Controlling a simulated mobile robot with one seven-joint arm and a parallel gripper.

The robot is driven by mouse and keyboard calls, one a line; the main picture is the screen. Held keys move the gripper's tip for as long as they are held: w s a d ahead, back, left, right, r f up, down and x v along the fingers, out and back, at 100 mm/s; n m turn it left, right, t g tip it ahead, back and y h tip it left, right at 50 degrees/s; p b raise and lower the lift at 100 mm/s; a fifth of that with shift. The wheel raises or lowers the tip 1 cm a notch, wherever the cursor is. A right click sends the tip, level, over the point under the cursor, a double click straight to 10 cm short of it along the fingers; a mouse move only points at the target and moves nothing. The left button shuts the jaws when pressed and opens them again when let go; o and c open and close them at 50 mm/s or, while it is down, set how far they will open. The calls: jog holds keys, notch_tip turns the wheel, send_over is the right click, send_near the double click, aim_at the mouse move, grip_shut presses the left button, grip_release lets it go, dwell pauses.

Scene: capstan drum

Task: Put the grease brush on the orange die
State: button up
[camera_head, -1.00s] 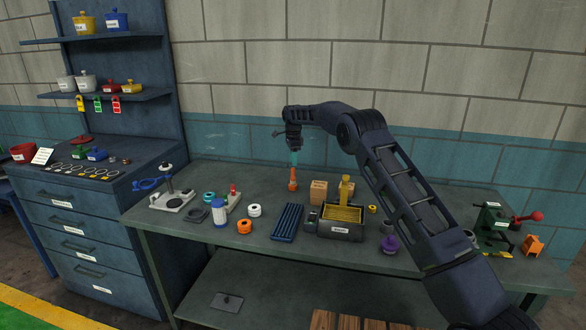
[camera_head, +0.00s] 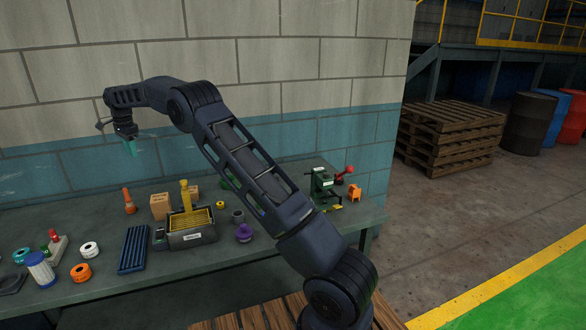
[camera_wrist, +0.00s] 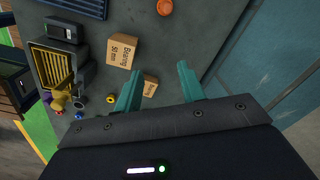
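My gripper (camera_head: 132,146) is raised over the back of the workbench; in the wrist view its two teal fingers (camera_wrist: 158,72) are apart with nothing between them. An orange ring-shaped piece (camera_head: 80,272), which looks like the orange die, lies flat near the front left of the bench with nothing on it. I cannot tell for certain which thing is the grease brush. An upright orange piece (camera_head: 129,200) stands below my gripper, apart from it. A yellow upright handle (camera_head: 185,195) rises from a dark box with a yellow ribbed tray (camera_head: 192,222).
A white ring (camera_head: 89,249) and a blue-and-white canister (camera_head: 40,269) stand near the orange ring. A dark ribbed tray (camera_head: 133,250), cardboard boxes (camera_head: 160,206) and a purple knobbed piece (camera_head: 244,233) crowd the middle. A green vise-like tool (camera_head: 322,189) stands right.

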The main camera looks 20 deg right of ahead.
jog(key=s+d+r+n, duration=0.1)
jog(key=s+d+r, duration=0.1)
jog(key=d+r, duration=0.65)
jog(key=s+d+r+n+t, duration=0.1)
jog(key=s+d+r+n, duration=0.1)
jog(key=s+d+r, duration=0.5)
jog(key=s+d+n, duration=0.1)
jog(key=s+d, duration=0.4)
jog(key=d, duration=0.5)
jog(key=s+d+r+n+t, duration=0.15)
jog(key=s+d+r, duration=0.25)
jog(key=s+d, duration=0.4)
jog(key=s+d+f+n, duration=0.1)
jog(key=s+d+n, duration=0.1)
jog(key=s+d, duration=0.5)
jog(key=s+d+f+n, duration=0.1)
jog(key=s+d, duration=0.4)
jog(key=s, duration=0.5)
jog(key=s+d+f+n+t, duration=0.1)
jog(key=s+d+f, duration=0.1)
jog(key=s+f, duration=0.3)
jog(key=s+d+f+n, duration=0.2)
jog(key=s+f, duration=0.3)
jog(key=s, duration=0.5)
jog(key=shift+s+d+t, duration=0.3)
jog(key=shift+d+t, duration=0.05)
jog(key=shift+d, duration=0.15)
